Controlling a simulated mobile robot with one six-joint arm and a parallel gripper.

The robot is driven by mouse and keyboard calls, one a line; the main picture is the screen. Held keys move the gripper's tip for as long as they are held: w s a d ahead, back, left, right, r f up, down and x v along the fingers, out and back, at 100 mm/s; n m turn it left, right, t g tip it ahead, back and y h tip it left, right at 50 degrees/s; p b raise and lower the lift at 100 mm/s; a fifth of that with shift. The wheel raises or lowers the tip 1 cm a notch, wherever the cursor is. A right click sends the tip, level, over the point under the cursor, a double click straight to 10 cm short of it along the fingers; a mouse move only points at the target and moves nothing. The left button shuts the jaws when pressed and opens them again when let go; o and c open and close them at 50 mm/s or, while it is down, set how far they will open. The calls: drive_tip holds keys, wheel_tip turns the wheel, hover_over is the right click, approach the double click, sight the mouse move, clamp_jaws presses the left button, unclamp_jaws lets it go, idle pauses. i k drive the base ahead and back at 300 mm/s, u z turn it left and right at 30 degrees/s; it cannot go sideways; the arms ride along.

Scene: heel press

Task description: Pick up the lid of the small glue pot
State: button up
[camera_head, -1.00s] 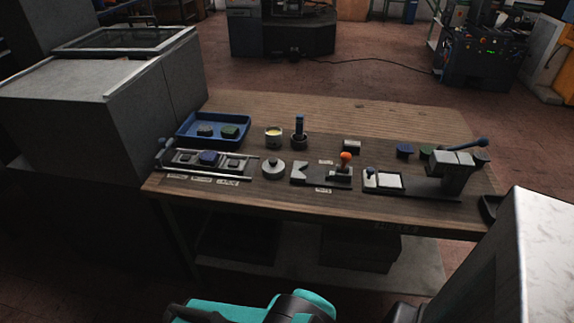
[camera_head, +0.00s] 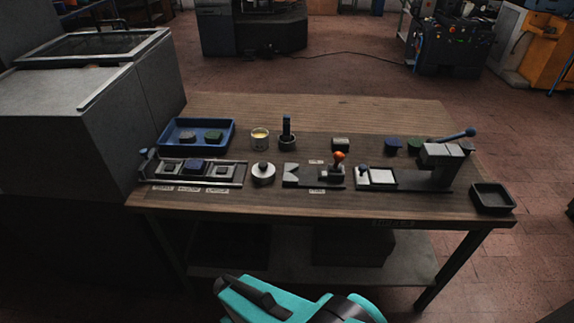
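The small glue pot (camera_head: 260,141) stands on the wooden bench left of centre, open at the top with yellow contents. Teal and black links of my own arm show at the bottom edge, well in front of the bench. My gripper itself is not in view.
A dark holder with a blue-handled tool (camera_head: 287,133) stands right of the pot. A blue tray (camera_head: 197,145) and a rack of blocks (camera_head: 195,172) lie left. An orange-knobbed fixture (camera_head: 337,168) and a lever press (camera_head: 443,163) stand right. A black tray (camera_head: 492,197) sits at the right corner.

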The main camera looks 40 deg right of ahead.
sight(264, 172)
drive_tip(key=z, duration=0.85)
drive_tip(key=k, duration=1)
drive_tip(key=i, duration=0.8)
drive_tip(key=z, duration=0.05)
